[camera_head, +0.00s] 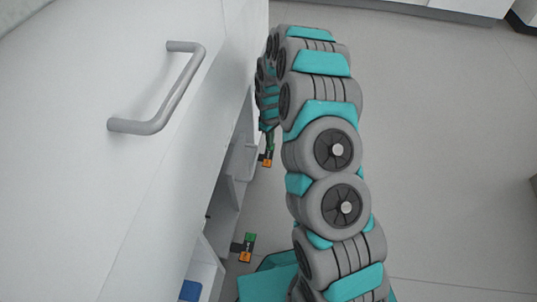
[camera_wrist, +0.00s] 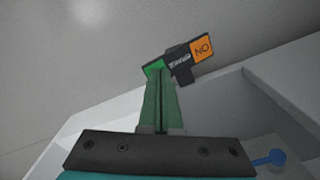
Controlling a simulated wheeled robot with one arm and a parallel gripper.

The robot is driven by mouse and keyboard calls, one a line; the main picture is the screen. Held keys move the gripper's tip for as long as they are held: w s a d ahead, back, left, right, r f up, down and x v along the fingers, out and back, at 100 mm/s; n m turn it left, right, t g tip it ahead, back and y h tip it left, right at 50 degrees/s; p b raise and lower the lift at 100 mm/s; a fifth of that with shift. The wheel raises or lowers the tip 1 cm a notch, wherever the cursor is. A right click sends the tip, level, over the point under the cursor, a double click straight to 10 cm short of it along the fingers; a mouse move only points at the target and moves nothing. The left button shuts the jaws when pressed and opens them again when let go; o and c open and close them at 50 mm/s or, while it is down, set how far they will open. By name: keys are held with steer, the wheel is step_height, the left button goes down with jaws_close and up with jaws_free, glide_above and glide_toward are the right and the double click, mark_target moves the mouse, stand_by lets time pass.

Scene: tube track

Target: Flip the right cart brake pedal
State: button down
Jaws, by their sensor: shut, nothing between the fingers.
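Two brake pedals stick out low from the side of the white cart (camera_head: 147,165) in the head view. The far pedal (camera_head: 267,162) is at my fingertips, and the near pedal (camera_head: 246,248) shows a green end and an orange end. My gripper (camera_head: 270,143) reaches down along the cart's side to the far pedal. In the wrist view my gripper (camera_wrist: 160,76) has its green fingers shut, with nothing between them. Their tips overlap the green end of a pedal (camera_wrist: 180,63); I cannot tell whether they touch. Its orange end, marked "NO", is up and to the right.
A grey bar handle (camera_head: 162,95) juts from the cart's top. A blue item (camera_head: 190,291) sits low on the cart, and a blue part (camera_wrist: 269,160) shows in the wrist view. The grey floor (camera_head: 440,150) right of my arm is clear.

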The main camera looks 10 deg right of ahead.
steer(key=shift+f, duration=0.75)
steer(key=shift+r, duration=0.15)
steer(key=shift+r+p, duration=0.75)
steer(key=shift+r, duration=2.65)
